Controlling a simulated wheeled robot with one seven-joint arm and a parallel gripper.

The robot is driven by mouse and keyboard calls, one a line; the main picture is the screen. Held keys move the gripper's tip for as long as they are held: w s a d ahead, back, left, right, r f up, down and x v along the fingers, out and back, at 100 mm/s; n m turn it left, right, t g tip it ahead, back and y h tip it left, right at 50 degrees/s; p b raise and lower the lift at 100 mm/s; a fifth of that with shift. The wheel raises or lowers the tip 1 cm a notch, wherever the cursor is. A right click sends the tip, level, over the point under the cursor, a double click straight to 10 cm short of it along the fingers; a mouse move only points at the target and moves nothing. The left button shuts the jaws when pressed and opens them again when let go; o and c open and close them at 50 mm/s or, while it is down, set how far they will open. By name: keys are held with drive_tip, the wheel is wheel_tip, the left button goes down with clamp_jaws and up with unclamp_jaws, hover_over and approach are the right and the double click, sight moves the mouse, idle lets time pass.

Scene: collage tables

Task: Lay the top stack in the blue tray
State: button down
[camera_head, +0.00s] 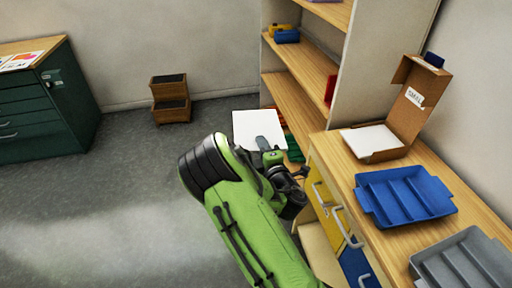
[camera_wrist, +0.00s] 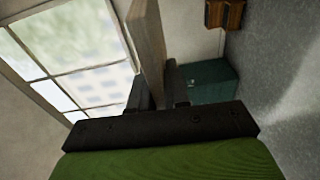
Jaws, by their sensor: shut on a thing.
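My gripper (camera_head: 272,154) is shut on a flat white stack (camera_head: 252,123), held out in front of the shelf unit and left of the counter. In the wrist view the stack (camera_wrist: 148,45) shows edge-on as a thin slab between the two fingers (camera_wrist: 159,92). The blue tray (camera_head: 376,197) lies on the wooden counter at the right, with long compartments that look empty. The held stack is well apart from the tray.
An open cardboard box (camera_head: 411,104) with a white stack (camera_head: 370,139) stands behind the blue tray. A grey tray (camera_head: 432,267) lies in front of it. The shelf unit (camera_head: 296,82) rises close behind my gripper. A wooden step stool (camera_head: 171,99) and a green cabinet (camera_head: 45,105) stand left.

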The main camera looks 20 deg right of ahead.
drive_tip(key=s+d+m+g+h+p, duration=0.1)
drive_tip(key=s+d+m+g+h, duration=0.15)
drive_tip(key=d+m+h, duration=0.55)
drive_tip(key=s+d+r+m+g+h+p, duration=0.2)
drive_tip(key=s+d+m+g, duration=0.3)
drive_tip(key=s+d+g, duration=0.35)
drive_tip(key=s+d+r+m+g+h+p, duration=0.1)
drive_tip(key=s+d+r+m+g+h, duration=0.15)
drive_tip(key=s+d+m+g, duration=0.45)
drive_tip(key=s+d+f+n+b, duration=0.1)
drive_tip(key=s+d+f+b, duration=0.4)
drive_tip(key=f, duration=0.5)
drive_tip(key=shift+s+d+f+n+y+b, duration=0.2)
drive_tip(key=shift+d+f+n+y+b, duration=0.2)
drive_tip(key=shift+d+b, duration=1.2)
drive_tip(key=shift+d, duration=0.2)
drive_tip(key=c, duration=0.6)
unclamp_jaws()
